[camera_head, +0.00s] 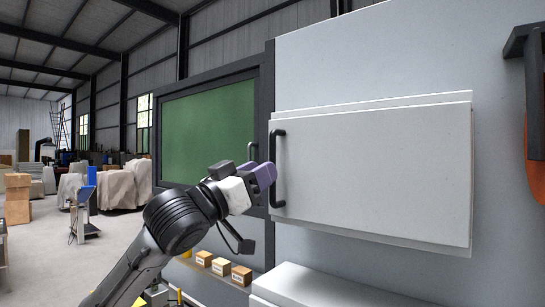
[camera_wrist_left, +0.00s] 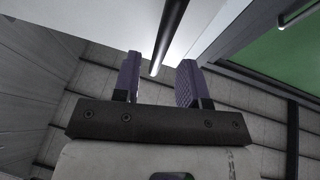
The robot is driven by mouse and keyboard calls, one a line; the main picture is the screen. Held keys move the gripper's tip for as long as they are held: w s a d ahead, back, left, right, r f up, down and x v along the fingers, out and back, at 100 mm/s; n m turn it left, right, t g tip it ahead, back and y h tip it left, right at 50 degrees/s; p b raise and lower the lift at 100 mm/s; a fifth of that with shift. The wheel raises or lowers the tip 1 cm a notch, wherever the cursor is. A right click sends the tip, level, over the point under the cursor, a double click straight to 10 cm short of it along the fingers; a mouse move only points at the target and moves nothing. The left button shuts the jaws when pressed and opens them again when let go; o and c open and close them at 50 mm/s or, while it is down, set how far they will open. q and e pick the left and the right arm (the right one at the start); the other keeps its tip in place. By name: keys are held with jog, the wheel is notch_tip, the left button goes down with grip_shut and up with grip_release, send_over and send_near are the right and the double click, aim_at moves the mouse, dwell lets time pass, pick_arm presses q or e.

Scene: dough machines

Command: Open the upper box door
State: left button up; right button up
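The upper box door (camera_head: 375,178) is a light grey panel on the pale machine wall, in the right half of the head view. A thin rim of the box shows behind its top edge. Its black vertical bar handle (camera_head: 278,168) is on the door's left edge. My left gripper (camera_head: 265,175) has purple fingers and is at the handle's left side. In the left wrist view the fingers are apart, with the dark handle bar (camera_wrist_left: 167,38) running down toward the gap between them. Whether they touch the bar is unclear. My right gripper is not in view.
A dark-framed green panel (camera_head: 210,118) with its own handle is behind my left arm. A lower white box (camera_head: 325,288) projects below the door. Small cartons (camera_head: 221,266) sit on a ledge at lower centre. A dark bracket and orange part (camera_head: 535,150) are at far right.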

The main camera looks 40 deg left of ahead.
pick_arm(q)
jog(key=shift+p+x, duration=0.5)
jog(key=shift+x, duration=1.45)
grip_shut()
